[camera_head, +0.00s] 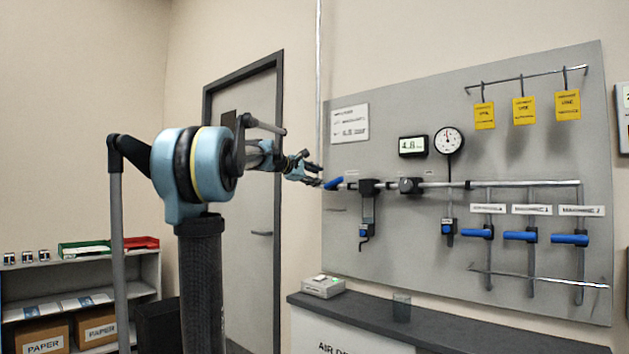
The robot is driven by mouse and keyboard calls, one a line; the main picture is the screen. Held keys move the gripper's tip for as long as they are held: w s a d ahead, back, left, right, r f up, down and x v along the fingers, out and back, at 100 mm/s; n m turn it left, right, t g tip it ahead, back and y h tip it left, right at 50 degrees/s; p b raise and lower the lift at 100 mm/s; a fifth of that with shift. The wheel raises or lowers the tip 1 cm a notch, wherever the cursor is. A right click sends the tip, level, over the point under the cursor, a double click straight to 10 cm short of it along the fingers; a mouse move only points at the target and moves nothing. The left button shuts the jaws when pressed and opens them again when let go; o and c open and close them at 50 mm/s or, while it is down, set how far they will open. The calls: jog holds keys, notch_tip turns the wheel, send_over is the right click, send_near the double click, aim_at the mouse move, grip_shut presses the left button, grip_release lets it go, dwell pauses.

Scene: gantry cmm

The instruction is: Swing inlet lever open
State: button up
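The inlet lever (334,183) is a short blue handle at the left end of the horizontal pipe (455,185) on the grey panel. It lies nearly along the pipe, slightly tilted. My gripper (317,175) is just left of the lever in the picture, its dark fingers pointing right towards it. The fingers look spread apart with nothing between them. I cannot tell the depth gap between fingertips and lever, but no contact shows. The lever's pivot is small and hard to make out.
The panel (400,250) carries a digital display (413,146), a dial gauge (448,141), several other blue levers such as one at lower right (570,239), and yellow tags (525,111).

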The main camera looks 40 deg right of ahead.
jog(key=shift+r, duration=0.2)
jog(key=c, duration=0.4)
jog(key=w+r+m, duration=0.1)
jog(key=m, duration=0.1)
jog(key=d+r+m+g, duration=0.1)
jog(key=r+m, duration=0.1)
jog(key=w+r+m+y, duration=0.1)
jog(key=r+m, duration=0.1)
jog(key=m, duration=0.1)
jog(key=shift+w+d+r, duration=0.2)
jog(key=shift+w+d, duration=0.05)
jog(key=shift+w, duration=0.1)
grip_shut()
notch_tip(320, 180, up, 4)
jog(key=w+r+m+g+y, duration=0.1)
jog(key=w+m+y, duration=0.1)
jog(key=m, duration=0.6)
jog(key=m+y, duration=0.1)
jog(key=m, duration=0.3)
send_over(334, 183)
jog(key=w+a, duration=0.1)
notch_tip(334, 183, down, 8)
jog(key=shift+w+g, duration=0.2)
jog(key=shift+g, duration=0.2)
